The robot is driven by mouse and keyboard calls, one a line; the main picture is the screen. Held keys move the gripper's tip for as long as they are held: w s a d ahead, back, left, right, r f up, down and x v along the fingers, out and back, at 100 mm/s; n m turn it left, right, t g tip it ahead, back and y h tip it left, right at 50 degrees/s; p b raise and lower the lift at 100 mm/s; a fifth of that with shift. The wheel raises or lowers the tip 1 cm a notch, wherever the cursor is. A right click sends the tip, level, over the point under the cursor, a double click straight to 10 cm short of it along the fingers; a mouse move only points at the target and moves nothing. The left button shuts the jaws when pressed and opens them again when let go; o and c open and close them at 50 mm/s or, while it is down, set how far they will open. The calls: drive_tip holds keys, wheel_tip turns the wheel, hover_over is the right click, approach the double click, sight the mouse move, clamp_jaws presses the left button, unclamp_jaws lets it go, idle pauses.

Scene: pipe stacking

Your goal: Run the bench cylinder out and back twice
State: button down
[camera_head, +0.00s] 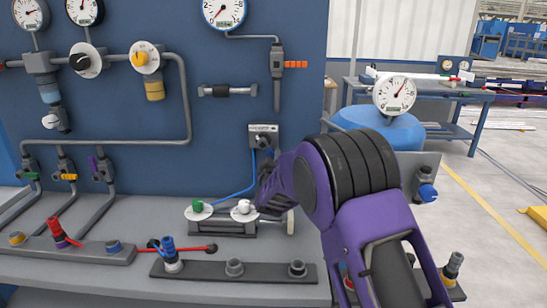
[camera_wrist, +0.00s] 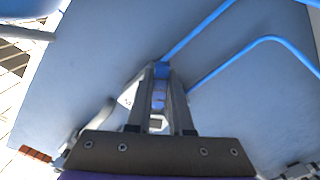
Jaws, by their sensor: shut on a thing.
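The bench cylinder (camera_head: 222,228) lies along the back of the bench, with a green knob (camera_head: 197,205) and a white knob (camera_head: 243,206) on round plates above it. My gripper (camera_wrist: 160,80) is shut on a small blue-ended part, apparently the valve's lever (camera_wrist: 161,72). In the head view my gripper is just below the valve, and its fingertips are hard to make out.
Several pipe stubs stand on the dark rails (camera_head: 234,270) along the bench front. Gauges (camera_head: 224,12), pipes and small valves cover the panel at left. A gauge (camera_head: 394,94) stands to the right of my arm, before a work table (camera_head: 452,95).

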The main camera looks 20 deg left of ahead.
drive_tip(key=c, duration=0.8)
unclamp_jaws()
drive_tip(key=v, duration=1.7)
drive_tip(key=shift+s, duration=0.25)
